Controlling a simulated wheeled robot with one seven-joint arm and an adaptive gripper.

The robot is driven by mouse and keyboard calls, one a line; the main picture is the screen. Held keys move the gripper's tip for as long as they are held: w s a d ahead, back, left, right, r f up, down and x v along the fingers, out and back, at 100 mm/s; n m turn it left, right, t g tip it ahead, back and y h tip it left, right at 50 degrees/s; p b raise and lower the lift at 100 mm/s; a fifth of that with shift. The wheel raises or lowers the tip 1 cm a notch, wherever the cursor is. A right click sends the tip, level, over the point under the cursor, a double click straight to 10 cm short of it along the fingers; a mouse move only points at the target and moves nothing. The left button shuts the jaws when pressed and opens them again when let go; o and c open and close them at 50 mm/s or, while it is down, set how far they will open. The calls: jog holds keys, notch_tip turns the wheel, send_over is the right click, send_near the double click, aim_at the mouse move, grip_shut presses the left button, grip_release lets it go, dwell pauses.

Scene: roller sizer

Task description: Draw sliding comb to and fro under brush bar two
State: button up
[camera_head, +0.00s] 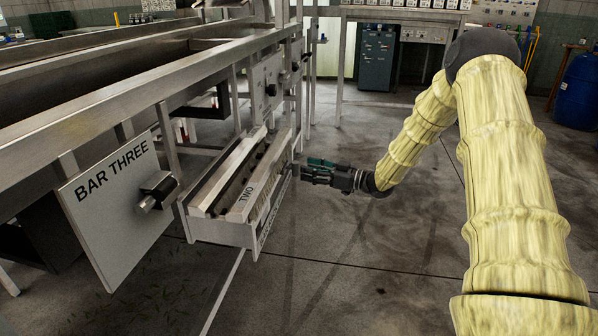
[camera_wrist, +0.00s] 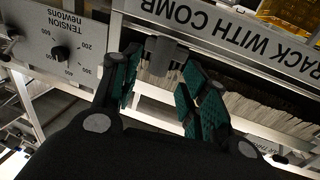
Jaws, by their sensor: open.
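Brush bar two (camera_head: 245,196), marked TWO, sits in a pale metal tray-like frame at the middle left of the head view. Its bristles (camera_wrist: 240,103) show as a dense grey row in the wrist view. My gripper (camera_head: 303,172) is at the right side of this frame, with green finger pads. In the wrist view my gripper (camera_wrist: 163,70) is open, with one finger on each side of a small grey block (camera_wrist: 166,50), perhaps the comb's handle. I cannot tell whether the pads touch it. The rest of the comb is not clearly visible.
A BAR THREE panel (camera_head: 112,205) with a dark knob stands at left. A tension dial panel (camera_wrist: 60,45) is near the fingers, and an upside-down label reading "RACK WITH COMB" (camera_wrist: 225,30) lies above them. Open floor (camera_head: 350,250) is on the right.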

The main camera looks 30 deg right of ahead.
aim_at(285, 168)
jog(key=shift+b+x, duration=0.5)
jog(key=shift+x, duration=1.8)
jog(key=shift+c, duration=0.3)
grip_shut()
